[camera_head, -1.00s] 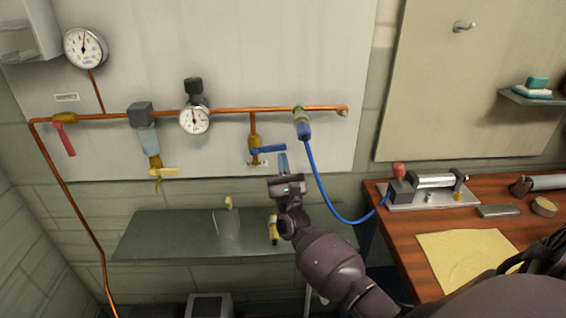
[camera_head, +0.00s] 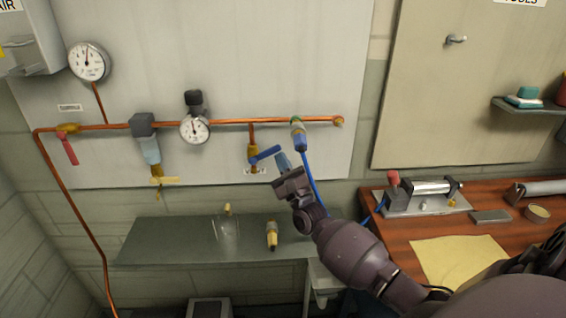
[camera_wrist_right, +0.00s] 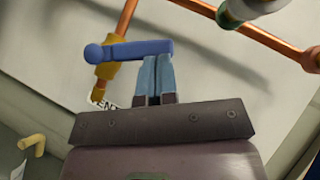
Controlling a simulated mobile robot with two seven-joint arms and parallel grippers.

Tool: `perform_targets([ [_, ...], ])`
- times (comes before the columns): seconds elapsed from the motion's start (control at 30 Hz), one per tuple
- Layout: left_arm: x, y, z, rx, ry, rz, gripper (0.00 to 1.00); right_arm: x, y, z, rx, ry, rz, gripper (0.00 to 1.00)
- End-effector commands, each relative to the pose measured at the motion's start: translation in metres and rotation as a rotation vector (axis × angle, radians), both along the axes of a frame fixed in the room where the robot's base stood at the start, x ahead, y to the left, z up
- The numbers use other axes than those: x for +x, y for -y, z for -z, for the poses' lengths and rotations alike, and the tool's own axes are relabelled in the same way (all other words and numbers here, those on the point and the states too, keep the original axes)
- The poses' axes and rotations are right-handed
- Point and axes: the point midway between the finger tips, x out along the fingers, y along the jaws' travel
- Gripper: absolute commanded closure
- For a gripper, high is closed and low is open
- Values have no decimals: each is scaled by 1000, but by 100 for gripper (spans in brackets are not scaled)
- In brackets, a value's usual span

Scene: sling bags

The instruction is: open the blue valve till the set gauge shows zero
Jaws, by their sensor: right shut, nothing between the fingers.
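The blue valve handle (camera_head: 265,155) sits on a brass valve (camera_head: 253,150) on a branch below the copper pipe. My left gripper is out of view.
A larger gauge (camera_head: 89,61) is at upper left. A red-handled valve (camera_head: 69,149) is on the left pipe. A blue hose (camera_head: 316,185) hangs close behind my right gripper. A grey shelf (camera_head: 165,240) lies below, a wooden bench (camera_head: 400,235) at right.

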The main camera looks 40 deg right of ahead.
Motion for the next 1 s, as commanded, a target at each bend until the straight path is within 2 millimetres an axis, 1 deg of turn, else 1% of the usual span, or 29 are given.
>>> perform_targets([
  [0.03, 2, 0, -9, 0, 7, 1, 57, 0, 0, -10, -42, -19, 0, 100],
  [0.23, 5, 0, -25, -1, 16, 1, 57, 2, -3, -24, -202, -118, -1, 100],
  [0.33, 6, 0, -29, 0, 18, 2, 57, 4, -6, -29, -202, -122, -1, 100],
  [0.6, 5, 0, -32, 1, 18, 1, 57, 9, -15, -44, -198, -119, -1, 100],
  [1.0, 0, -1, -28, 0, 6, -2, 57, 19, -30, -59, -197, -120, -1, 100],
])
